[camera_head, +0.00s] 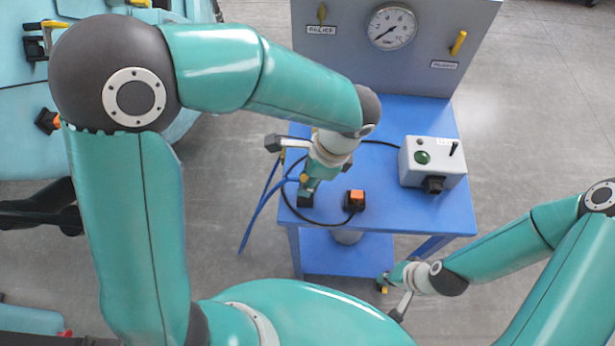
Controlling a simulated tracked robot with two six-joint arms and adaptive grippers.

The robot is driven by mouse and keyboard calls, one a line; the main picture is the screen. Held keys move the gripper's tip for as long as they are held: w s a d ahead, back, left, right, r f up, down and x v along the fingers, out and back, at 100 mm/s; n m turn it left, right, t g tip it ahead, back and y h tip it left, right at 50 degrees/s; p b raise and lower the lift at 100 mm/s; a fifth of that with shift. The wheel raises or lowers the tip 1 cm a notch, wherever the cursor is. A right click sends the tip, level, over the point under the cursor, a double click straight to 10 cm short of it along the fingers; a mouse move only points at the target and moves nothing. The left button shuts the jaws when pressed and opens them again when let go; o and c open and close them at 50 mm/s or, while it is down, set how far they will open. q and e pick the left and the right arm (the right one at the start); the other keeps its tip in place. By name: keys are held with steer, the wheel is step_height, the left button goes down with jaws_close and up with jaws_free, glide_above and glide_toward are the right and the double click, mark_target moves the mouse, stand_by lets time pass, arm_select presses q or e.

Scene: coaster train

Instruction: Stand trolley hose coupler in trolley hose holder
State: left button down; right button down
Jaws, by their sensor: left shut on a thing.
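The blue trolley hose runs up from beside the trolley's left edge to the trolley hose coupler (303,179), a small brass-coloured end at my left gripper. My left gripper (306,188) points down over the left part of the blue trolley top and is shut on the coupler, hiding most of it. A dark block (306,201) sits right under the gripper; it may be the trolley hose holder, and I cannot tell whether the coupler touches it. My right gripper (393,299) is empty and open, low beside the trolley's front right.
A black plug with an orange top (355,201) and a black cable stand right of my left gripper on the blue trolley (400,219). A grey control box (432,161) is at right. A grey panel with a gauge (391,27) rises behind. The front right top is clear.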

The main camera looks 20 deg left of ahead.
arm_select(q)
steer(key=shift+f+b, duration=1.25)
steer(key=shift+f, duration=0.35)
stand_by(0.7)
steer(key=c, duration=0.9)
jaws_free()
steer(key=shift+o, duration=0.2)
steer(key=shift+r, duration=0.15)
steer(key=v, duration=1.1)
steer(key=shift+d+r, duration=0.25)
steer(key=shift+r, duration=0.1)
